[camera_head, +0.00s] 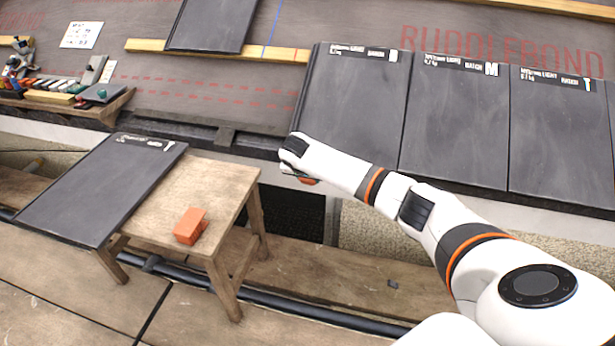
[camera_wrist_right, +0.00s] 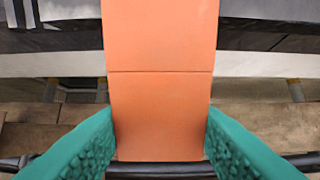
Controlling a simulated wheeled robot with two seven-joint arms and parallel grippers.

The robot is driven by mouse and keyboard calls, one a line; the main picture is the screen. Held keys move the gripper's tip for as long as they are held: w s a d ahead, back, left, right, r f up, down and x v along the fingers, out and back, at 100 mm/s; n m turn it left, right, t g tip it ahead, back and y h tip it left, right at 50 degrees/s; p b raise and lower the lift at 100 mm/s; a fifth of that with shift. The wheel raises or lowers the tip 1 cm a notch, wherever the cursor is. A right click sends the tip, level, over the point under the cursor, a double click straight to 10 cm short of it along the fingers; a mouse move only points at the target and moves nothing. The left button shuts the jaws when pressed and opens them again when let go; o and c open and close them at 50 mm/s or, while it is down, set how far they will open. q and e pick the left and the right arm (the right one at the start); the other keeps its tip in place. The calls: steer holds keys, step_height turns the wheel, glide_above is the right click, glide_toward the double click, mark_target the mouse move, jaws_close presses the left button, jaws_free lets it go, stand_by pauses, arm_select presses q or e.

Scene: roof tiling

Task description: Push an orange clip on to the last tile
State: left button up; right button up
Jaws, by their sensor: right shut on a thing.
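My right gripper (camera_head: 296,166) is at the lower left corner of the leftmost laid tile (camera_head: 350,105), by the eave edge. In the right wrist view, the teal fingers of my right gripper (camera_wrist_right: 159,115) are shut on the two sides of an orange clip (camera_wrist_right: 160,60). Only a small orange part of the clip (camera_head: 308,181) shows under the gripper in the head view. The clip's far end runs out of the wrist view at the top, so I cannot tell whether it touches the tile. My left gripper is not in view.
A wooden stool (camera_head: 215,178) holds an orange block (camera_head: 190,226) and a loose dark tile (camera_head: 100,190). More laid tiles (camera_head: 455,125) lie to the right. A batten (camera_head: 150,46) crosses the membrane, with a tile above. Tools lie on a shelf (camera_head: 100,112) at left.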

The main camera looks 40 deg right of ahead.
steer(key=shift+w+d+r, duration=0.15)
steer(key=shift+d+r, duration=0.05)
steer(key=shift+r, duration=0.05)
steer(key=shift+w+d+r, duration=0.35)
steer(key=shift+w+d, duration=0.05)
steer(key=shift+d, duration=0.1)
stand_by(1.4)
steer(key=o, duration=1.5)
steer(key=shift+c, duration=0.2)
